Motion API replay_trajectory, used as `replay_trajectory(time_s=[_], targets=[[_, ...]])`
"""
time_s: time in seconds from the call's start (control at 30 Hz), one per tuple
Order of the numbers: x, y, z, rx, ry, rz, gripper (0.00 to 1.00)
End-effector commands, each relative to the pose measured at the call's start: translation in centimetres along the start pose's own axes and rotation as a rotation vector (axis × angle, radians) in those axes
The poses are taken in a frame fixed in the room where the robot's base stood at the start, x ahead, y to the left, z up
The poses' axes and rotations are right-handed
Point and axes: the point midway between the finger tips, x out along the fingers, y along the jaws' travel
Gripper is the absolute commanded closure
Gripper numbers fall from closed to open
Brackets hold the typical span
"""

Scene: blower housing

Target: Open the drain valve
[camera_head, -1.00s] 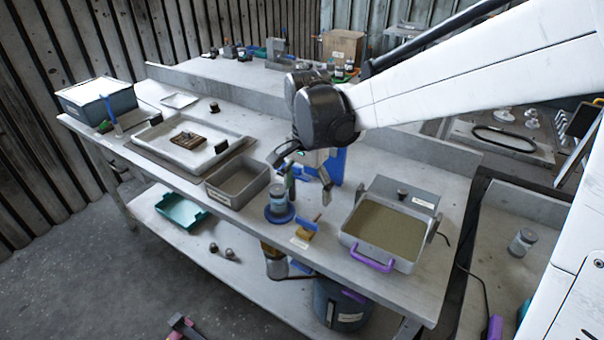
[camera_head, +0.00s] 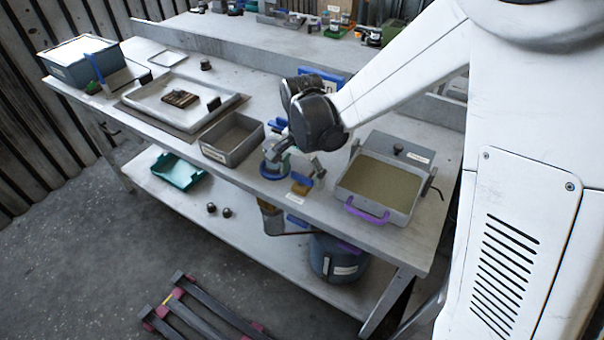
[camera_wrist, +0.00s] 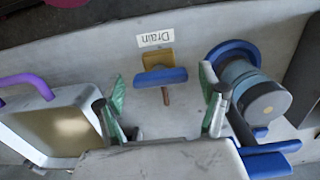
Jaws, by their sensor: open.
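The drain valve (camera_wrist: 158,60) has a brass body with a blue bar handle (camera_wrist: 160,77). It sits by the bench's front edge, beside a "Drain" label. In the wrist view the handle lies crosswise, and a thin copper-coloured stem shows below it. The valve's brass part also shows in the head view (camera_head: 301,187). My gripper (camera_wrist: 163,98) is open, with one green-padded finger on each side of the valve and nothing held. In the head view my gripper (camera_head: 294,165) is low over the bench, just behind the valve. Contact with the handle cannot be told.
A grey-blue cylinder on a blue round base (camera_wrist: 238,80) stands close beside one finger. A tray with a purple handle (camera_head: 382,186) is to the valve's right, and a grey bin (camera_head: 230,142) to its left. A bucket (camera_head: 335,262) stands below on the lower shelf.

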Motion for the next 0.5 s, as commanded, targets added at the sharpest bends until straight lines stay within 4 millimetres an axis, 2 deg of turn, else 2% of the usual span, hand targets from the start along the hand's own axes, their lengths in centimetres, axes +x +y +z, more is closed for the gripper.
replay_trajectory(time_s=[0.03,0.37,0.5], targets=[[-0.01,0.0,0.0,0.0,0.0,0.0,0.27],[-0.03,0.0,0.0,0.0,0.0,0.0,0.71],[-0.02,0.0,0.0,-0.003,0.0,0.0,0.73]])
